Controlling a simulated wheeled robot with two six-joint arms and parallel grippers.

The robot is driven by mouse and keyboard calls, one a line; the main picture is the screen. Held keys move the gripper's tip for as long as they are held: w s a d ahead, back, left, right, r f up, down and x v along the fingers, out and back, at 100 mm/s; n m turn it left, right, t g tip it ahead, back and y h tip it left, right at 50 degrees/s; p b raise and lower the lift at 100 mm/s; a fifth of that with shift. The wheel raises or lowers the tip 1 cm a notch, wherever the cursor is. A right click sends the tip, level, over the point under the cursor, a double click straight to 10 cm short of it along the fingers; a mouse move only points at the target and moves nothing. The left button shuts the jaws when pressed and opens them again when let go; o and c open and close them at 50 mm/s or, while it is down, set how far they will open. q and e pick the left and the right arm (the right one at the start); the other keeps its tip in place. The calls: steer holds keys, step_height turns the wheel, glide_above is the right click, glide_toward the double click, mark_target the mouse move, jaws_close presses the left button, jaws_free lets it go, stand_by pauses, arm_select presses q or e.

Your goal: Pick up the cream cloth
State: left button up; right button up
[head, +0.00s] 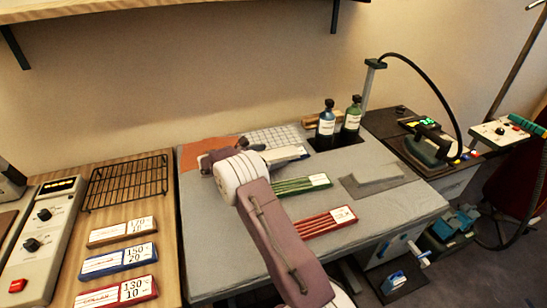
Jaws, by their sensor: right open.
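My right arm reaches in from the bottom over the grey padded table (225,255). My right gripper (206,162) is open above the back left of the table, beside an orange-brown cloth (203,145). A pale cloth with a grid pattern (278,138) lies flat at the back of the table, right of the gripper. A whitish flat piece (287,153) lies in front of it, partly hidden by my wrist. I cannot tell for sure which of these two pale pieces is the cream cloth. My left gripper is not in view.
Green strips (300,185) and red strips (325,222) lie on the table near my arm, with a grey cloth piece (378,180) to the right. Two bottles (326,125) stand at the back. A wooden table with a black rack (127,180) is left; an iron (428,148) is right.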

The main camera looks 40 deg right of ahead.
mark_target(270, 156)
steer(key=c, duration=1.7)
step_height(270, 156, up, 10)
steer(key=shift+f+p, duration=0.1)
steer(key=shift+p, duration=0.55)
jaws_close()
